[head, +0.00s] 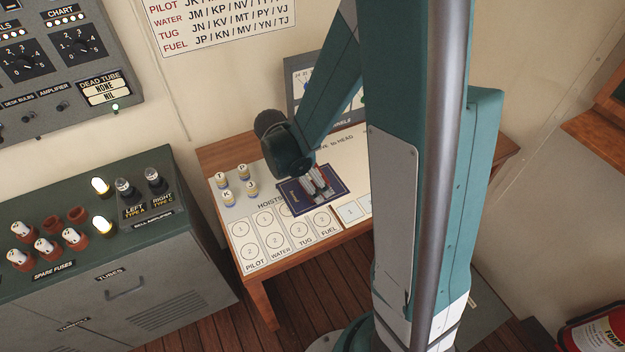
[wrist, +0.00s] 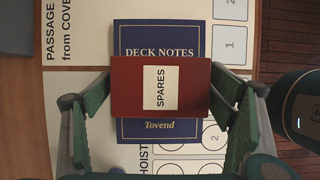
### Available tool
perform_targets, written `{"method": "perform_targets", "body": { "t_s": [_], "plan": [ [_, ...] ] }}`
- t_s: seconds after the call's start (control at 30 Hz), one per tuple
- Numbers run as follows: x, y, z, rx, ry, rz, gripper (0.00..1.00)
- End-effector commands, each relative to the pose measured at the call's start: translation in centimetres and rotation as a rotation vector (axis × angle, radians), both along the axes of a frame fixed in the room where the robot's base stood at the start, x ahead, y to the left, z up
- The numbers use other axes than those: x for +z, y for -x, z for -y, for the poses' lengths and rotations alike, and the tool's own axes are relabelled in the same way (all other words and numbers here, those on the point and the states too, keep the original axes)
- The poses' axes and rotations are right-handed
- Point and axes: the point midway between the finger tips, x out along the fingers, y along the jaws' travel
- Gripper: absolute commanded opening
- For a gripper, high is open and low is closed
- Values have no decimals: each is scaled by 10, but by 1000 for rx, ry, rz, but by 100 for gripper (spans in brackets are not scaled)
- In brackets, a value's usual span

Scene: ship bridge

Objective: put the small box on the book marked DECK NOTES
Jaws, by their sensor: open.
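The book marked DECK NOTES (wrist: 160,37) is dark blue and lies flat on the desk; in the head view its cover (head: 292,198) shows below my gripper. The small box (wrist: 128,88) is red with a white SPARES label, and lies across the middle of the book, over part of its cover. In the head view the box is mostly hidden by my fingers. My gripper (wrist: 162,92) is open, with one green finger at each short end of the box. I cannot tell whether the fingers touch it. My gripper (head: 318,190) is low over the book.
The desk (head: 263,285) bears a printed sheet with circles and the word HOIST. Several small lettered pieces (head: 240,183) stand left of the book. A panel (head: 298,80) stands at the desk's back. A grey-green cabinet (head: 150,265) with bulbs and fuses is at left.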

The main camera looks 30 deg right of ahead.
Motion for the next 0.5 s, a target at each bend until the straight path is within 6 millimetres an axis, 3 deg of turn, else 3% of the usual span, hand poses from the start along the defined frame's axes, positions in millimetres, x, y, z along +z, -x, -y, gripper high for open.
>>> {"method": "perform_targets", "body": {
  "t_s": [0.5],
  "plan": [
    [13,0,-4,1,0,0,81]
  ]
}}
